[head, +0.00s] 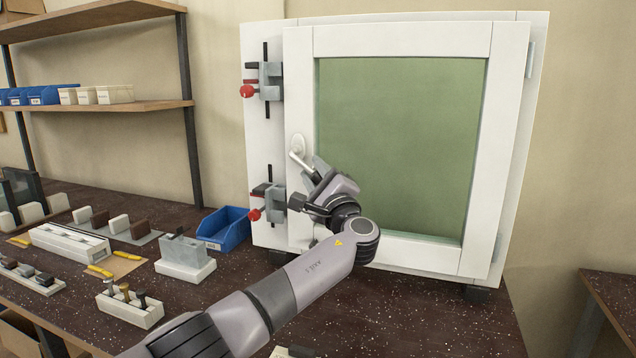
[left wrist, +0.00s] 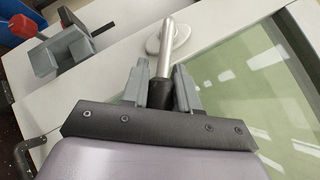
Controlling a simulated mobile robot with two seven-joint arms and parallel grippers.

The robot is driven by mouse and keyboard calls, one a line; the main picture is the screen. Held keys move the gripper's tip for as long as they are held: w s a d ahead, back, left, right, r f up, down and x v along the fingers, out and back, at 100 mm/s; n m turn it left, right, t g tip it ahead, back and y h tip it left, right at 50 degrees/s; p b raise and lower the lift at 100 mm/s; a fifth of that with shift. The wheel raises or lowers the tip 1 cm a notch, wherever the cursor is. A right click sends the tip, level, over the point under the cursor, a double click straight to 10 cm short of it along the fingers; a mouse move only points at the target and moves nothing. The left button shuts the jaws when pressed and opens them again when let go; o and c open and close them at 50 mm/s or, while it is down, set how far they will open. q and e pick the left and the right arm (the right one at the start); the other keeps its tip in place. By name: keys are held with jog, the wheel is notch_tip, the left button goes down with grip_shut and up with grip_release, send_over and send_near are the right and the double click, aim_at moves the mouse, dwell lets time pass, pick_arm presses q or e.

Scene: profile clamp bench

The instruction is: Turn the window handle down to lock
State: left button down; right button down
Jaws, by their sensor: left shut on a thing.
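The window (head: 400,150) is a white frame with a green pane, standing upright on the bench. Its handle (head: 300,160) is a silver lever on a pale oval plate, on the left side of the sash. The lever slants down and to the right from the plate into my left gripper (head: 313,174). In the left wrist view the handle (left wrist: 167,48) runs between the two grey fingers of the left gripper (left wrist: 160,88), which is shut on its dark end. The fingers hide part of the lever. My right gripper is not in view.
Two clamps with red knobs, an upper (head: 264,80) and a lower (head: 268,195), sit on the frame's left edge, the lower close to my gripper. A blue bin (head: 224,230) and a block (head: 185,262) stand to the left. The bench front right is clear.

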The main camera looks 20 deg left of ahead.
pick_arm(q)
jog(key=a+f+m+t+h+b, duration=0.1)
jog(key=m+t+b, duration=0.1)
jog(key=m, duration=0.1)
jog(key=a+f+m+t+h+b, duration=0.1)
jog(key=m+t+b, duration=0.1)
jog(key=m+b, duration=0.1)
jog(key=a+f+m+t+b, duration=0.1)
jog(key=m+t+b, duration=0.1)
jog(key=m+b, duration=0.1)
jog(key=shift+h, duration=0.4)
jog(key=shift+a+f+m+t+h+b, duration=0.1)
jog(key=shift+a+m+t+h+b, duration=0.15)
jog(key=shift+m+t+h+b, duration=0.4)
jog(key=m+t+h+b, duration=0.1)
jog(key=m+h+b, duration=0.1)
jog(key=a+m+t+h+b, duration=0.1)
jog(key=m+h, duration=0.1)
jog(key=m, duration=0.1)
jog(key=shift+w+a+m+b, duration=0.1)
jog(key=shift+a+m+b, duration=0.1)
jog(key=shift+m+b, duration=0.2)
jog(key=m+h, duration=0.1)
jog(key=m+t+h+b, duration=0.1)
jog(key=shift+a+h, duration=0.2)
jog(key=shift+h, duration=0.15)
jog(key=shift+r+m, duration=0.2)
jog(key=shift+m, duration=0.05)
jog(key=shift+a, duration=0.1)
